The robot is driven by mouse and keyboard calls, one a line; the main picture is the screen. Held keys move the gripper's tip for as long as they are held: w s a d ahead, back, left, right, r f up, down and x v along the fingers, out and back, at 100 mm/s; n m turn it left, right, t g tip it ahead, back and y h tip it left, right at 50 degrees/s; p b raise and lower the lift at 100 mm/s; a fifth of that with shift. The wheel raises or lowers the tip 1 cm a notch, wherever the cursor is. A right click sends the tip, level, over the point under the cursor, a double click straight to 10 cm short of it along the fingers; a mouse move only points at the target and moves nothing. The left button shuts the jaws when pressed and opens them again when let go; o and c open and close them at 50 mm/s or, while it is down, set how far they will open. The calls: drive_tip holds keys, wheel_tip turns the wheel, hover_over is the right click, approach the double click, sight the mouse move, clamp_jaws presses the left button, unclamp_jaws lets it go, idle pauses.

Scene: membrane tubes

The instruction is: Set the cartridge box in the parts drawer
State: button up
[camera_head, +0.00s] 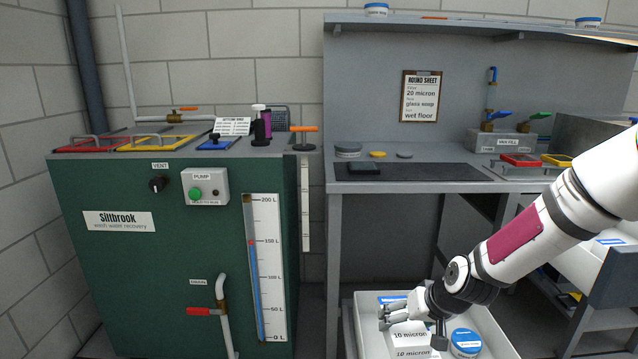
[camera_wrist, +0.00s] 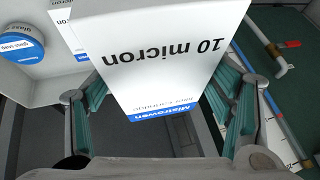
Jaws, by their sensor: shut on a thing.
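My gripper (camera_head: 412,322) is shut on a white cartridge box (camera_wrist: 165,70) with "10 micron" print and a blue band. In the wrist view the box stands between my two fingers. In the head view the held box (camera_head: 410,334) is low in the picture, over or inside a white open-topped drawer (camera_head: 497,325). I cannot tell whether it touches the drawer floor. Another white box with the same print (camera_head: 412,353) is close to it, and part of one shows in the wrist view (camera_wrist: 62,14).
A blue-lidded round tub (camera_head: 466,342) is in the drawer, right of the boxes. A green tank cabinet (camera_head: 150,260) with a red-handled valve (camera_head: 200,311) stands left. A grey bench (camera_head: 450,183) stands behind, its leg (camera_head: 334,255) near the drawer's left side.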

sight(411, 343)
drive_tip(key=shift+n, duration=0.4)
drive_tip(key=s, duration=0.4)
drive_tip(key=s+r, duration=0.1)
drive_tip(key=s, duration=0.1)
drive_tip(key=shift+s+a+b, duration=0.15)
drive_tip(key=shift+s+b, duration=0.1)
drive_tip(key=shift+b, duration=0.15)
wheel_tip(411, 343, up, 14)
drive_tip(key=s+p, duration=0.2)
drive_tip(key=p, duration=1.4)
drive_tip(key=shift+s+r, duration=0.25)
drive_tip(key=shift+s, duration=0.15)
drive_tip(key=s+r+p, duration=0.2)
drive_tip(key=r+p, duration=0.2)
drive_tip(key=s+r+p, duration=0.2)
drive_tip(key=r+p, duration=0.2)
drive_tip(key=p, duration=0.1)
drive_tip(key=s+r+p, duration=0.2)
drive_tip(key=r+p, duration=0.2)
drive_tip(key=p, duration=0.1)
drive_tip(key=shift+r, duration=0.1)
drive_tip(key=shift+s+r+p, duration=0.35)
drive_tip(key=shift+s+p, duration=0.05)
drive_tip(key=shift+p, duration=0.1)
